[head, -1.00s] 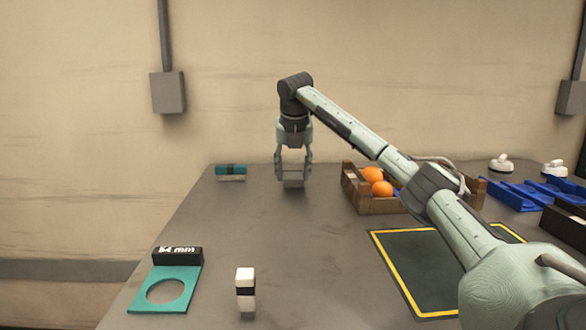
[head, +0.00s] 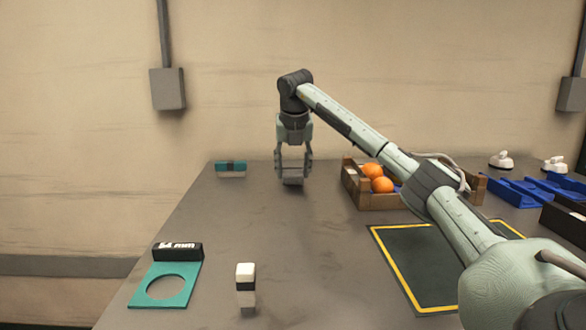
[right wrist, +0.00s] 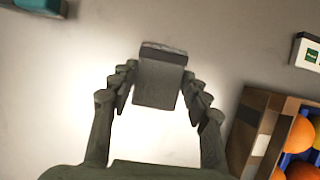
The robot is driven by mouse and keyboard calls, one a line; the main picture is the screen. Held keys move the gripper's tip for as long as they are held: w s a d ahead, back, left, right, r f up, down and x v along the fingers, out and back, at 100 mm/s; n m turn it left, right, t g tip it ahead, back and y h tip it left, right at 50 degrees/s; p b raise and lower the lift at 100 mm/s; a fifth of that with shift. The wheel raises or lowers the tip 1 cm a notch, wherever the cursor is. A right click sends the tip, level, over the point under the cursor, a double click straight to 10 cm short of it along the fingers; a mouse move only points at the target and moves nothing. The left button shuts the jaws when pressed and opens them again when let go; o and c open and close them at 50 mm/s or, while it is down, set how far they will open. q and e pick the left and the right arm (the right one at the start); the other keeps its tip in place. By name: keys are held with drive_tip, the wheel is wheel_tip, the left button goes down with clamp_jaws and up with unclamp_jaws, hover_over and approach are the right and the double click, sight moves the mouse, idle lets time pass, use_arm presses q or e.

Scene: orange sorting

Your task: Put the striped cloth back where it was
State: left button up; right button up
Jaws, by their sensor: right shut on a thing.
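My right gripper (head: 293,172) points down near the back of the table, left of the wooden crate. It is shut on a small grey block-like thing (right wrist: 160,82), which has a darker band along its far end. No clear stripes show on it, so I cannot tell whether it is the striped cloth. A teal piece with a dark band and pale lower side (head: 231,168) lies at the back left, apart from the gripper. My left gripper is not in view.
A wooden crate (head: 362,199) holding oranges stands right of the gripper. A dark mat with a yellow border (head: 412,262) lies in front of it. A teal plate with a round hole (head: 193,290) is at front left. Blue trays (head: 520,192) are at right. The table's middle left is clear.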

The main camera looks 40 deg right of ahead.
drive_tip(key=shift+f, duration=0.45)
idle(0.3)
drive_tip(key=o, duration=1.6)
drive_tip(key=shift+r+p, duration=0.5)
drive_tip(key=shift+r, duration=3.5)
